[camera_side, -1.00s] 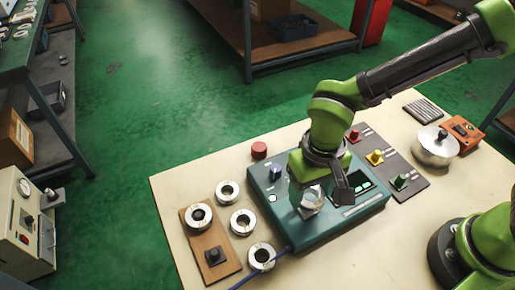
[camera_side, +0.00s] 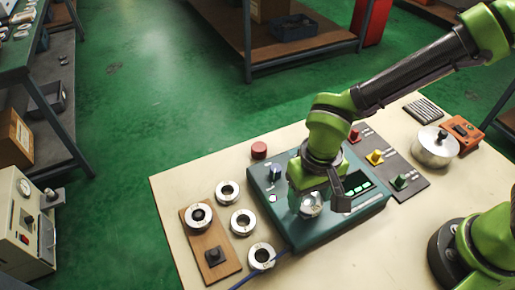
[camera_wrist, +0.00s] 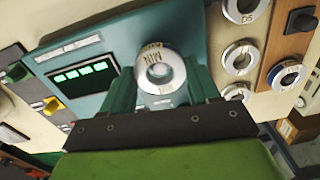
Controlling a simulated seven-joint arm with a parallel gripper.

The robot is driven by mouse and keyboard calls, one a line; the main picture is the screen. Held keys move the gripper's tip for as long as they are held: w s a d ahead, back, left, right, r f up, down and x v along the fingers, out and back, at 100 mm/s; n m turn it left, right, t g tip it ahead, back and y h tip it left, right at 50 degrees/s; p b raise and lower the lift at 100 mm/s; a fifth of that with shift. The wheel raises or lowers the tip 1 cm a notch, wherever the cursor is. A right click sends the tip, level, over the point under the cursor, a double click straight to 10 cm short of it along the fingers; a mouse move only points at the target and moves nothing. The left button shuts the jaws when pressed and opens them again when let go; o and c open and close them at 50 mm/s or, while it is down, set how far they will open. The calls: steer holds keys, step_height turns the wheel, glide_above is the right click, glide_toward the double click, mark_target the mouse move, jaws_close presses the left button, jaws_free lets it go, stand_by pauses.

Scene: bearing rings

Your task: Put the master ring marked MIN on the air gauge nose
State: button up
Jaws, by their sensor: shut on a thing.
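The silver master ring marked MIN (camera_wrist: 160,70) is between the fingers of my gripper (camera_wrist: 162,92) in the wrist view, with its lettered face towards the camera. In the side view my gripper (camera_side: 318,198) is shut on this ring (camera_side: 310,206) over the front part of the teal air gauge box (camera_side: 345,222). The gauge box also fills the middle of the wrist view (camera_wrist: 135,30). I cannot make out the gauge nose, and I cannot tell whether the ring is around it or above it. The gauge display (camera_wrist: 85,75) shows several green lit blocks.
Loose silver rings (camera_side: 228,192) lie on the table left of the gauge. Another ring (camera_side: 199,215) sits on a wooden board (camera_side: 222,262) with a dark knob. A red button (camera_side: 259,150), a panel of coloured knobs (camera_side: 408,180) and a lidded metal pot (camera_side: 434,150) stand around.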

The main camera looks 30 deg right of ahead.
steer(key=shift+f, duration=0.75)
stand_by(0.8)
steer(key=o, duration=1.3)
steer(key=shift+r, duration=3.75)
